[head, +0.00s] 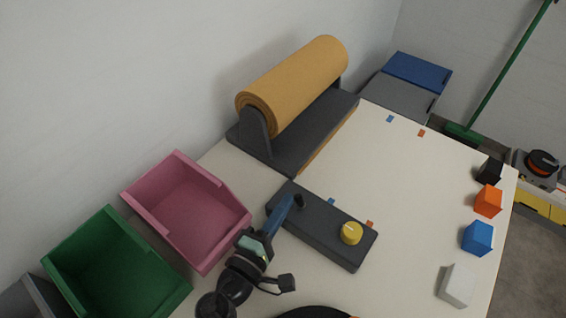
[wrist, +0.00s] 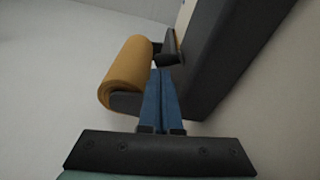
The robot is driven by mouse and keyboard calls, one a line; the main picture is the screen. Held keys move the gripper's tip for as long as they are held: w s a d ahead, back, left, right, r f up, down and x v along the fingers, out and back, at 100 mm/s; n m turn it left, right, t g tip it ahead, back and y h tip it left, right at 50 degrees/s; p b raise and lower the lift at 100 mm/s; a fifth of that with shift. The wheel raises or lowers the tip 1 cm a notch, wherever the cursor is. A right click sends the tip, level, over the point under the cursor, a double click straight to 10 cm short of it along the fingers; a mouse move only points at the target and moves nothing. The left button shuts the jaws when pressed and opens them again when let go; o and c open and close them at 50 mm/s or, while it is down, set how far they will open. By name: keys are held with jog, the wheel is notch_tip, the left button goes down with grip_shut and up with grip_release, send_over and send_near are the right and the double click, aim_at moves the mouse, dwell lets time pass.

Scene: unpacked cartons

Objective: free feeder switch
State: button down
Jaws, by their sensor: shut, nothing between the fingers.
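The dark switch box (head: 322,238) lies on the pale table, with a round yellow knob (head: 351,233) at its right end. A small black lever (head: 300,202) stands up near its left end. My gripper (head: 293,201) reaches over the box's left end, its blue fingers shut together and empty. In the wrist view the fingertips (wrist: 159,73) are right at the black lever (wrist: 168,56); I cannot tell whether they touch it. The dark box (wrist: 225,55) fills the right side of that view. The fingers hide part of the lever's foot.
A brown paper roll (head: 295,82) on a dark stand is behind the box. A pink bin (head: 190,205) and a green bin (head: 115,265) are at left. Black, orange (head: 488,201), blue (head: 478,238) and white blocks line the right table edge. The middle of the table is clear.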

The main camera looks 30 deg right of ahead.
jog(key=shift+s+m+b, duration=0.1)
jog(key=shift+m+b, duration=0.25)
jog(key=shift+m, duration=0.05)
jog(key=shift+s+d+r, duration=0.2)
jog(key=shift+s+r, duration=0.15)
jog(key=shift+s, duration=0.1)
dwell(1.3)
jog(key=shift+a, duration=0.15)
jog(key=b+v, duration=0.1)
jog(key=v, duration=1.1)
jog(key=shift+s+a, duration=0.2)
jog(key=shift+a, duration=0.1)
